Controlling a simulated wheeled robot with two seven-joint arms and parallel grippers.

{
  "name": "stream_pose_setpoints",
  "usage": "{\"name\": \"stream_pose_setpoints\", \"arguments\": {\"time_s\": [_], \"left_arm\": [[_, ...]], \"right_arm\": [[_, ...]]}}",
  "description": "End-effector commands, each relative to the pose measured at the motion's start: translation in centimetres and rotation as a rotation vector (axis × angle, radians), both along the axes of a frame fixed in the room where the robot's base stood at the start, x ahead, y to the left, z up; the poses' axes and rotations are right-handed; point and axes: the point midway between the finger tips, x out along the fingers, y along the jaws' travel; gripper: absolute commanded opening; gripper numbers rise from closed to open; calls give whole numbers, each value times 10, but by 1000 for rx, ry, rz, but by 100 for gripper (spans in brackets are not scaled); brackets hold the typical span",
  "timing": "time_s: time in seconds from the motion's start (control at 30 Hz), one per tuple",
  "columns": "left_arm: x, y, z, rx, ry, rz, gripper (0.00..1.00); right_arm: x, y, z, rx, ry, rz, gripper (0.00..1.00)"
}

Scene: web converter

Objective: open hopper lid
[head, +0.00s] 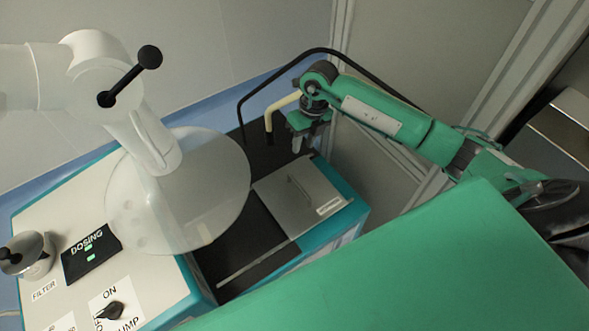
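A flat grey metal plate (278,203) with a thin bar handle (299,189) lies level on the teal-sided machine; it looks like the hopper lid and appears shut. A small label on its front edge is too small to read. My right gripper (304,147) points down just beyond the plate's far edge, above the handle in the picture. Its fingers are small and dark, and whether there is a gap between them is unclear. It does not appear to touch the handle. My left gripper is out of view.
A translucent round disc (215,185) under a white pipe with a black-knobbed lever (130,76) stands left of the plate. A cream bent tube (281,104) is close beside my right gripper. A black rail (265,86) arches behind. A white control panel (70,205) is at left.

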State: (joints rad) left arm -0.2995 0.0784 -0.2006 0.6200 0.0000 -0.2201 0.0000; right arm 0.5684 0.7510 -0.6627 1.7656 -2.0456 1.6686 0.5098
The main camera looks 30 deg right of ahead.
Motion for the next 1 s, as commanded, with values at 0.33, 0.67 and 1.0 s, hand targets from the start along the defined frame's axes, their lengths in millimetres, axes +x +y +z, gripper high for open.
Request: {"name": "stream_pose_setpoints", "arguments": {"time_s": [0.33, 0.67, 1.0], "left_arm": [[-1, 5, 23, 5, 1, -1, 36], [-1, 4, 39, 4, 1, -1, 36], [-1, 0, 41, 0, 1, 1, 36]], "right_arm": [[-4, 13, -58, 4, 7, -1, 32], [-4, 25, -116, 5, 3, -1, 32], [-4, 27, -132, 4, 0, 1, 32]]}}
